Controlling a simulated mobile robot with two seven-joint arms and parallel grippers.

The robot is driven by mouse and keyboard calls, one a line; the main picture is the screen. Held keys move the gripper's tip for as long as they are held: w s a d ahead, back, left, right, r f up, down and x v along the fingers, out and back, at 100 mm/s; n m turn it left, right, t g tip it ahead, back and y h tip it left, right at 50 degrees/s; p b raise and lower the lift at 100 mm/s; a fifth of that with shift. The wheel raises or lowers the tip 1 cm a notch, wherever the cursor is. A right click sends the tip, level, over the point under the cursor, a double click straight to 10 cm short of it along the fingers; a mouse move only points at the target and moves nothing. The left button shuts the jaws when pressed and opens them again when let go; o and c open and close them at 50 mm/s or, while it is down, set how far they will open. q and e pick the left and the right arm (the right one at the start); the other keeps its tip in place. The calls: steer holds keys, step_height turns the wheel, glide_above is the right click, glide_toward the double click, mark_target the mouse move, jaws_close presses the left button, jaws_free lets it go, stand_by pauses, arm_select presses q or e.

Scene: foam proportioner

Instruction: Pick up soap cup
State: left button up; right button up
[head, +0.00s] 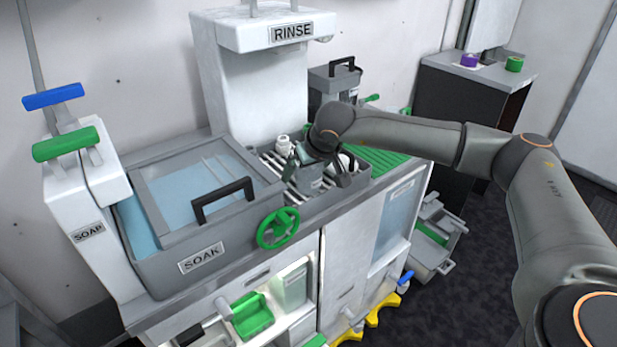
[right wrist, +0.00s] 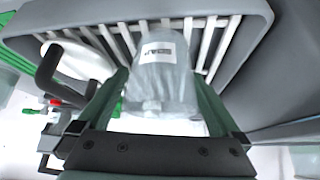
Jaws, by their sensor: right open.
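The soap cup (head: 309,183) is a grey cup standing on the slatted rack under the RINSE unit. In the right wrist view the cup (right wrist: 163,90) shows a white label, too small to read surely, and lies between my two green fingers. My right gripper (right wrist: 163,76) is open, with a finger on each side of the cup and slight gaps visible. In the head view my right gripper (head: 314,164) is over the rack at the cup, and the arm's end partly hides it. My left gripper is not in view.
The rack (head: 272,160) has raised grey walls close to the cup. A small white item (head: 283,144) stands behind it, and a white round thing (right wrist: 85,62) lies beside it. The SOAK basin (head: 205,215) with a black handle is left. A green ribbed mat (head: 380,160) is right.

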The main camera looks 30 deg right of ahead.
steer(key=shift+c, duration=0.2)
steer(key=c, duration=1.1)
steer(key=shift+r, duration=0.15)
